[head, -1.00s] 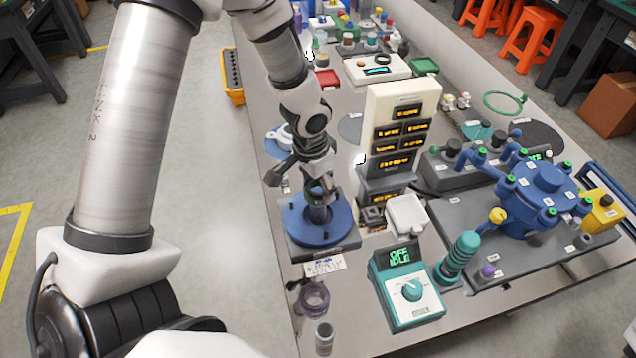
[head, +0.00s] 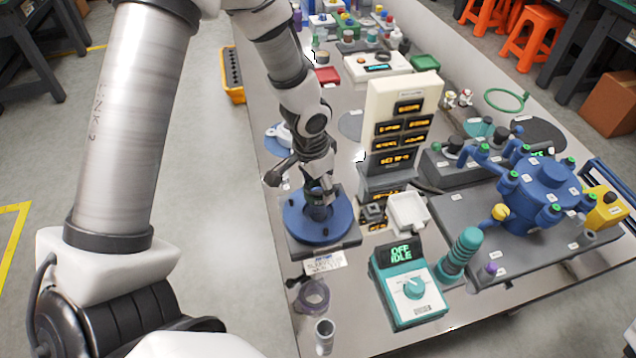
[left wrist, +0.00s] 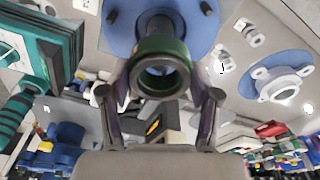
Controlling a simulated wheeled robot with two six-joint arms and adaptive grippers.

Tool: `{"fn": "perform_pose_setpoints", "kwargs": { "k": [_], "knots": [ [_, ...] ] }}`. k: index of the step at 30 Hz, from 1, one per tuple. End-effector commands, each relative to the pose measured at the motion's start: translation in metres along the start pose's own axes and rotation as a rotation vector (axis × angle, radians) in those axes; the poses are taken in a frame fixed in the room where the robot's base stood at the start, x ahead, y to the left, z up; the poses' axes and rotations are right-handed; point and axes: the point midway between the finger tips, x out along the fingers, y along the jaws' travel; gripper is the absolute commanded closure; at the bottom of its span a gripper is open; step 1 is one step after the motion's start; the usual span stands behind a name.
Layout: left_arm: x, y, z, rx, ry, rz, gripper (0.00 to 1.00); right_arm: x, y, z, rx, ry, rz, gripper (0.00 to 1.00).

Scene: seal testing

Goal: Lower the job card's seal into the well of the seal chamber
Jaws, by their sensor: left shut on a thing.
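The seal chamber shows in the head view as a blue round flange (head: 298,231) on a dark grey base. In the left wrist view the blue flange (left wrist: 196,38) has a dark neck (left wrist: 156,24) at its middle. My left gripper (head: 319,192) is over the flange's middle, pointing down. In the left wrist view my left gripper (left wrist: 160,105) is shut on a dark green ring-shaped seal (left wrist: 161,60), lined up close with the neck. I cannot tell whether the seal touches the neck. The fingers hide the seal in the head view. My right gripper is not in view.
A cream display tower (head: 400,105) stands right of my gripper, with a white tray (head: 409,210) near it. A teal meter (head: 408,285) reads "OFF IDLE". A clear ring (head: 312,295) and a grey cylinder (head: 325,336) stand in front. A blue valve vessel (head: 540,195) is at the right.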

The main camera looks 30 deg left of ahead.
Motion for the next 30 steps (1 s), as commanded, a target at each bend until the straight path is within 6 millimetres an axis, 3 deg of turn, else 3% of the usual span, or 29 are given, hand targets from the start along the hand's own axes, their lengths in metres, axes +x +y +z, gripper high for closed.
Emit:
{"fn": "perform_pose_setpoints", "kwargs": {
  "k": [18,30],
  "knots": [
    [0.023,0.0,0.003,0.0,0.0,0.0,0.81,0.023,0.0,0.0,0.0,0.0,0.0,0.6],
    [0.024,0.0,0.003,0.0,0.0,0.0,0.81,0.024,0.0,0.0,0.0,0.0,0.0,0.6]
  ]
}}
